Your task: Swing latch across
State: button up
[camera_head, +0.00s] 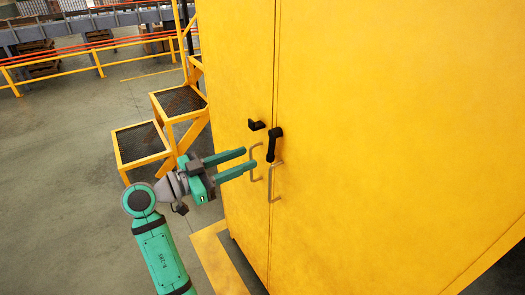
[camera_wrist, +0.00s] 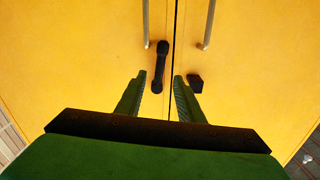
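The latch (camera_head: 274,144) is a black lever on the right door of a yellow cabinet, close to the seam, hanging nearly upright. A small black catch block (camera_head: 256,125) sits on the left door, across the seam. My gripper (camera_head: 251,158) is open, with two green fingers pointing at the doors just left of the latch. The wrist view is turned over: the latch (camera_wrist: 160,66) lies left of the seam and the catch block (camera_wrist: 195,83) right of it. There the latch shows between the fingertips (camera_wrist: 160,76), its lower end between them. Contact cannot be told.
Two grey bar handles, left (camera_head: 255,162) and right (camera_head: 274,182), stick out from the cabinet doors (camera_head: 380,120) below the latch. Yellow steps with dark mesh treads (camera_head: 140,143) stand left of the cabinet. The grey floor (camera_head: 75,150) farther left is open.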

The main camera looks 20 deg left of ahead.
aim_at(269, 150)
jog(key=x, duration=0.7)
jog(key=shift+w+d, duration=0.1)
jog(key=shift+d, duration=0.05)
grip_shut()
